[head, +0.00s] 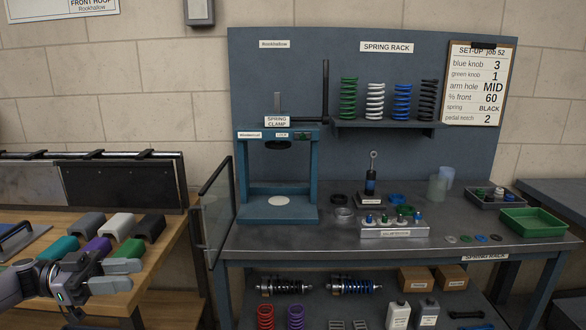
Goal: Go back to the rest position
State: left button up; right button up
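My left gripper (127,276) is at the lower left, over the wooden bench. Its two light grey fingers point right, with a gap between them and nothing seen held. The coloured blocks lie just behind it, and I cannot tell whether it touches any of them. My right gripper is not in view.
Coloured blocks, one of them purple (98,246), lie on the wooden bench (172,232). A clear hinged panel (215,212) stands open beside the blue spring clamp (276,215). The grey table (335,245) holds a green tray (534,221) and small parts.

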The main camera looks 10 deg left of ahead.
pick_arm(q)
jog(key=w+d+f+n+t+y+p, duration=0.15)
jog(key=d+f+n+t+y, duration=0.5)
jog(key=d+f, duration=1)
jog(key=s+d+f+n+g+y+p, duration=0.1)
jog(key=s+f+y, duration=0.3)
jog(key=s, duration=0.4)
jog(key=s+d+f+n+g+y+p, duration=0.1)
jog(key=s+d+f+n+y, duration=0.2)
jog(key=s, duration=0.5)
notch_tip(320, 180, down, 2)
jog(key=shift+s+d+f+n+y, duration=0.15)
jog(key=shift+d+n+y, duration=0.1)
jog(key=shift+n+y, duration=0.65)
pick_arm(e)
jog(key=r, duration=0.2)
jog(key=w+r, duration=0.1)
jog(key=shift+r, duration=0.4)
